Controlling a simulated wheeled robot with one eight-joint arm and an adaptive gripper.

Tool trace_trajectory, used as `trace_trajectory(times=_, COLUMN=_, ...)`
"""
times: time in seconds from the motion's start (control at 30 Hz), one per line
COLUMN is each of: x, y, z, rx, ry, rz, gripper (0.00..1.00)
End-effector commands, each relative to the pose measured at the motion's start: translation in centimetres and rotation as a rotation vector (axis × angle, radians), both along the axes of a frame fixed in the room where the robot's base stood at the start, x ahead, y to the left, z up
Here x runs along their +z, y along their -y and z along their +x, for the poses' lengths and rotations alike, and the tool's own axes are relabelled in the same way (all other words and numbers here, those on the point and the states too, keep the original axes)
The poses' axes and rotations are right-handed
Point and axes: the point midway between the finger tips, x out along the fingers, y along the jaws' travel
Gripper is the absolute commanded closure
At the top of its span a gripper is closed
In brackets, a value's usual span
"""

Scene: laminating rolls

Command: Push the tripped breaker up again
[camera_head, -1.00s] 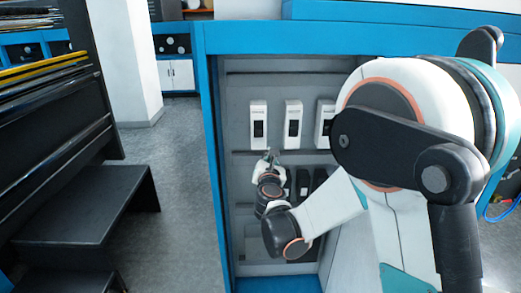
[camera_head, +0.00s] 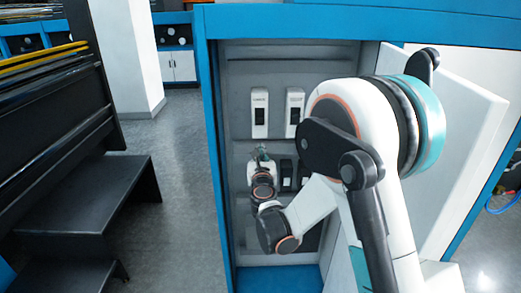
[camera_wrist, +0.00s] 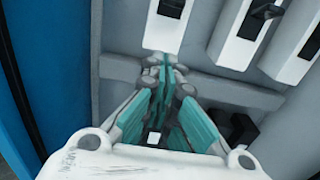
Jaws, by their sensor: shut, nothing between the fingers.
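Three white breakers with black levers hang in a row in the open cabinet. The left breaker (camera_head: 260,113) and the middle breaker (camera_head: 294,112) show in the head view; my arm hides the right one there. The wrist view shows the left breaker (camera_wrist: 164,32), the middle breaker (camera_wrist: 238,48) and the right breaker (camera_wrist: 290,60), with tops cut off. I cannot tell for sure which lever is tripped. My gripper (camera_head: 262,151) is shut and empty, just below the left breaker. Its teal fingertips (camera_wrist: 165,66) point at that breaker's lower end; contact is unclear.
Dark units (camera_head: 287,172) sit in a lower row beside my gripper. The cabinet's blue left frame (camera_head: 213,150) stands close to my gripper's left. A white door panel (camera_head: 470,130) stands open at the right. Black steps (camera_head: 85,195) are at the left, with grey floor between.

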Motion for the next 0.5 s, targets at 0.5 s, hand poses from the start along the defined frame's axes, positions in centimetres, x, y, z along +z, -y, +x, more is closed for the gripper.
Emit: trace_trajectory(times=0.5, x=1.4, y=0.0, z=7.6, rx=0.0, ry=0.0, rz=0.0, gripper=1.0)
